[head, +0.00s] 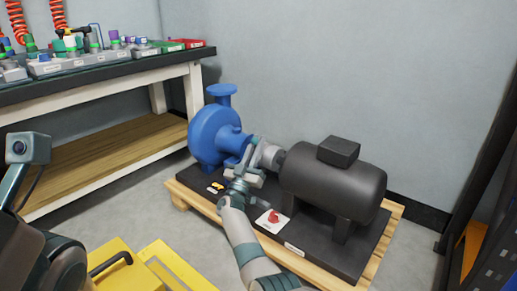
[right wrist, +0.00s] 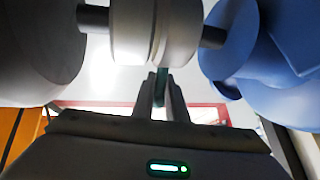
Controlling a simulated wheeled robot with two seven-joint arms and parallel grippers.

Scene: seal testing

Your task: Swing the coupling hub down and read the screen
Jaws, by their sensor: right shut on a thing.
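The coupling hub (head: 269,155) is a light grey cylinder on the shaft between a black motor (head: 335,183) and a blue pump (head: 215,135). In the right wrist view the hub (right wrist: 134,30) shows large, with the motor (right wrist: 40,50) at left and the pump (right wrist: 275,60) at right. My right gripper (head: 243,177) is at the hub. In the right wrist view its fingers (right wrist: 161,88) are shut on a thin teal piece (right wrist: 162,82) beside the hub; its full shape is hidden. My left gripper's fingers are out of view. No readable screen shows.
Motor and pump sit on a black plate on a wooden pallet (head: 395,212), with a red knob (head: 273,216) and small yellow pieces (head: 217,186) in front. A workbench (head: 100,68) stands at left, a dark rack (head: 490,190) at right. A yellow case (head: 120,270) is at the bottom.

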